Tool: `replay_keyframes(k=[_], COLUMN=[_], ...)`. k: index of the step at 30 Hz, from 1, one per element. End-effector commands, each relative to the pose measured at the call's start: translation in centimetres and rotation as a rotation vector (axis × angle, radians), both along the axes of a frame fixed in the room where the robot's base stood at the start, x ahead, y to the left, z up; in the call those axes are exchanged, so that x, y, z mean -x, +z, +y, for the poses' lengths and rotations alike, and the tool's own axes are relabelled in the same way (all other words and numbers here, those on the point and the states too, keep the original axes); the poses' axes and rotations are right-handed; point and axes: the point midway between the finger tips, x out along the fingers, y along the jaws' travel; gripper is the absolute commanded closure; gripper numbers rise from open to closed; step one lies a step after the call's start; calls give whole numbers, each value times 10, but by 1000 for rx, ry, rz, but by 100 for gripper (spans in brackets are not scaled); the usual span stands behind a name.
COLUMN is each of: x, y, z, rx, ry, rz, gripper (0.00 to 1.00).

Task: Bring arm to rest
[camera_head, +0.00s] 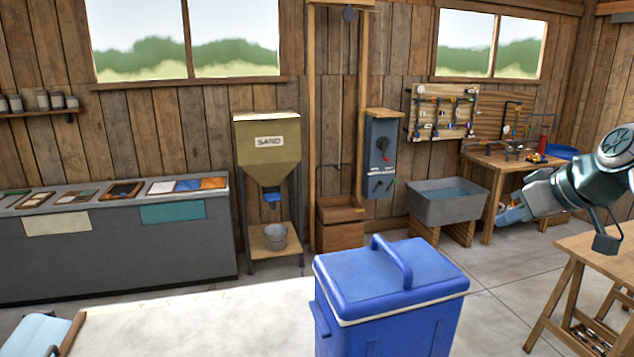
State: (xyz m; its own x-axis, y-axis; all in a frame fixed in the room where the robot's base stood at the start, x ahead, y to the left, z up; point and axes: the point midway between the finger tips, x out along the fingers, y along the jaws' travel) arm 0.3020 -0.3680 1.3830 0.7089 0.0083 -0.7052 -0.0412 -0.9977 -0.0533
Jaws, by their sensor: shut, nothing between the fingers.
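My arm comes in from the right edge, held in the air above the wooden trestle table. My gripper (503,217) is at its left end, with pale blue fingers pointing left and slightly down. It is shut and empty. In the picture it overlaps the area right of the grey basin and in front of the workbench's legs. It appears apart from everything around it.
A blue cooler box (385,320) with a closed lid and raised handle stands in front, center. The trestle table (580,243) is at right. A grey basin (440,210), workbench (497,160), sand hopper (268,150) and grey counter (110,260) line the wall. Open floor lies between.

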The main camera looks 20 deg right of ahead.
Motion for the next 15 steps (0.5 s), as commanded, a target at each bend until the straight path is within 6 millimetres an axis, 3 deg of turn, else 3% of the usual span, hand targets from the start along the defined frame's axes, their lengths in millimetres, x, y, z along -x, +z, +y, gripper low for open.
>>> replay_keyframes(k=[5, 8, 15], x=[-22, -36, -48], y=[-5, -17, -79], z=[65, 117, 243], rx=[-11, -19, -25], ry=[46, 75, 118], rz=[37, 79, 243], gripper=[100, 100, 100])
